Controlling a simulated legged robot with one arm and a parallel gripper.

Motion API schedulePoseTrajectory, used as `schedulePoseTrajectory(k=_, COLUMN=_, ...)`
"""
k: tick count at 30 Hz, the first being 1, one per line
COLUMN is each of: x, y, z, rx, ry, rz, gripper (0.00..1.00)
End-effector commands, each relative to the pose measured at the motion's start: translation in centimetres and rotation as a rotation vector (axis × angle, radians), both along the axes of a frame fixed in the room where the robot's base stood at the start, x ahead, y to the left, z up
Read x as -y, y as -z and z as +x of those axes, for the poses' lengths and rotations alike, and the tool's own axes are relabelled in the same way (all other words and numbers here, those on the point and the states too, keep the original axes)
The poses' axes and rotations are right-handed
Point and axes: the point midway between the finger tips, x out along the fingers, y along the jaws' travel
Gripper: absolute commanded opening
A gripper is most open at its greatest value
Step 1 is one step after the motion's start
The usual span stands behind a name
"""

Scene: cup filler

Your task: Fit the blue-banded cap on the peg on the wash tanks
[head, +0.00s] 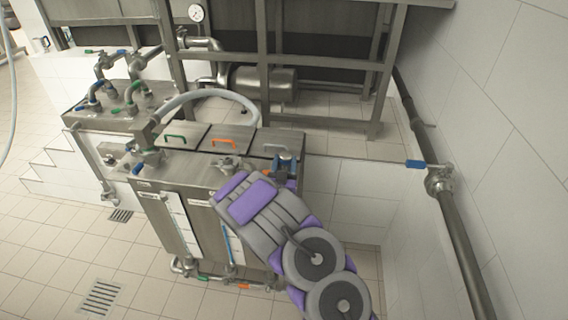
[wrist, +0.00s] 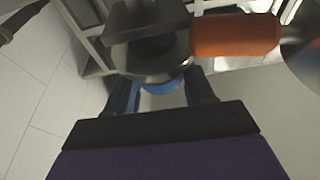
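My gripper (wrist: 163,88) is at the top right corner of the wash tanks (head: 165,180), where it also shows in the head view (head: 286,162). In the wrist view its two fingers stand on either side of the blue-banded cap (wrist: 165,86) and appear shut on it. The cap's blue band shows between the fingers, with a grey metal disc just beyond it. A dark round part and a square plate (wrist: 148,22) lie behind the disc. I cannot make out the peg; the gripper and cap may hide it.
An orange handle (wrist: 235,35) is close to the right of the cap in the wrist view. Lids with green and orange handles (head: 223,142) and a curved hose (head: 215,94) are on the tank top. A blue-handled valve (head: 438,180) is on the right wall.

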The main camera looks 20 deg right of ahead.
Motion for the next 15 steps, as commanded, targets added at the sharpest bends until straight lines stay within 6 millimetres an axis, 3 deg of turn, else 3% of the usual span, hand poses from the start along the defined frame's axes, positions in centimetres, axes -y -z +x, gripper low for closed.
schedulePoseTrajectory(k=1, x=0.4, y=2.7, z=-0.6, rx=-0.063, ry=0.011, rz=0.013, gripper=0.57)
schedulePoseTrajectory(k=9, x=0.1, y=2.1, z=-0.7, rx=-0.051, ry=0.007, rz=0.008, gripper=0.83)
schedulePoseTrajectory(k=15, x=-0.4, y=1.6, z=-0.6, rx=-0.043, ry=0.002, rz=0.003, gripper=0.83)
